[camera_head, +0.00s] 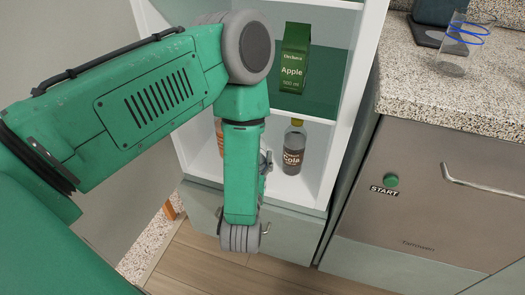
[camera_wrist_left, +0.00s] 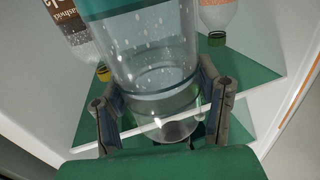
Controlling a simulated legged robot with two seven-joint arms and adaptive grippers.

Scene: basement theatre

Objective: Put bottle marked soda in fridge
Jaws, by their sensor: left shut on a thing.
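My left gripper (camera_wrist_left: 162,100) is shut on a clear bottle (camera_wrist_left: 150,72) with a teal band in the left wrist view. Its fingers lie on both sides of the bottle; I cannot read any soda marking. In the head view my arm hides the held bottle and most of the gripper, a sliver of which shows by the lower shelf. The open fridge (camera_head: 352,105) has white walls and a dark green shelf. My right gripper is not in view.
A green Apple carton (camera_head: 294,60) stands on the green shelf. A cola bottle (camera_head: 294,148) stands below, with an orange-labelled bottle (camera_head: 219,137) partly hidden. A speckled counter (camera_head: 440,105) and an appliance with a START button (camera_head: 391,180) are at right.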

